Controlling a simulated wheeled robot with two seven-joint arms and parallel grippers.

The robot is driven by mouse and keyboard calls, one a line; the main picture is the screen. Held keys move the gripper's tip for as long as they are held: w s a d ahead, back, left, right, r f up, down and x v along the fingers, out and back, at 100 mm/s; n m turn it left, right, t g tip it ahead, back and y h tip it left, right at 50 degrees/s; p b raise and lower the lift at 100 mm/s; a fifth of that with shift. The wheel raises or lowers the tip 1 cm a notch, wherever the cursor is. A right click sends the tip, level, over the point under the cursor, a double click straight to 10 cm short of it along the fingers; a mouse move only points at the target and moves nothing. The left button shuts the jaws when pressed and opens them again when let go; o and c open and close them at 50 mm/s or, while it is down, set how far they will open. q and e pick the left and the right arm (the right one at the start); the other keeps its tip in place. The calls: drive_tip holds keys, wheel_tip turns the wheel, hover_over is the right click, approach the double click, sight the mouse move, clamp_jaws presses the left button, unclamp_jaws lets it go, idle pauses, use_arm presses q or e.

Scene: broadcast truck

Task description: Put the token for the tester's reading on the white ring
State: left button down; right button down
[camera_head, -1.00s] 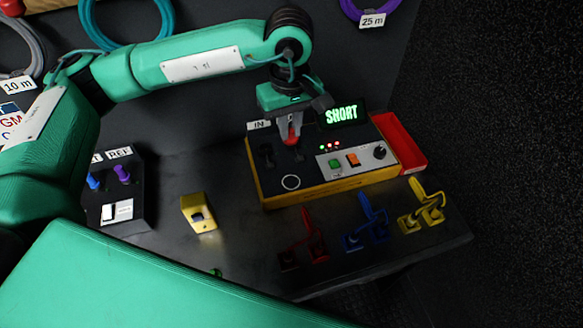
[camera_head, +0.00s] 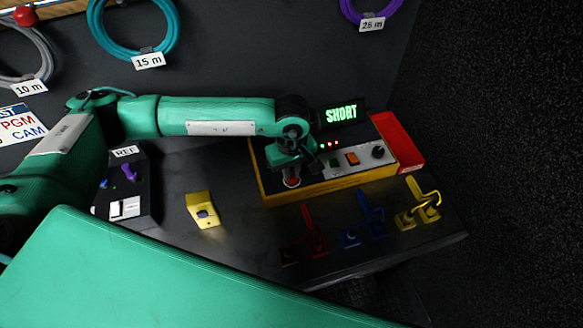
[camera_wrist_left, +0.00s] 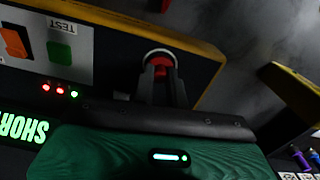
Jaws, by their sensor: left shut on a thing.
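The tester (camera_head: 330,185) is a yellow-edged box with a dark top. Its display (camera_head: 341,114) reads SHORT in green. My left gripper (camera_head: 291,172) is shut on a red token (camera_wrist_left: 160,66) and points down over the tester's near left corner. In the left wrist view the token is between the fingertips, right at the white ring (camera_wrist_left: 159,52), whose arc shows behind it. I cannot tell whether the token touches the tester's top. In the head view the gripper hides most of the ring and token. My right gripper is not in view.
A red tray (camera_head: 398,142) adjoins the tester's right end. A yellow block (camera_head: 202,210) and a dark REF box (camera_head: 125,190) stand to the left. Coiled cables hang behind.

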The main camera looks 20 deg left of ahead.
sight(292, 173)
use_arm(q)
drive_tip(key=shift+f, duration=0.15)
drive_tip(key=c, duration=1.4)
unclamp_jaws()
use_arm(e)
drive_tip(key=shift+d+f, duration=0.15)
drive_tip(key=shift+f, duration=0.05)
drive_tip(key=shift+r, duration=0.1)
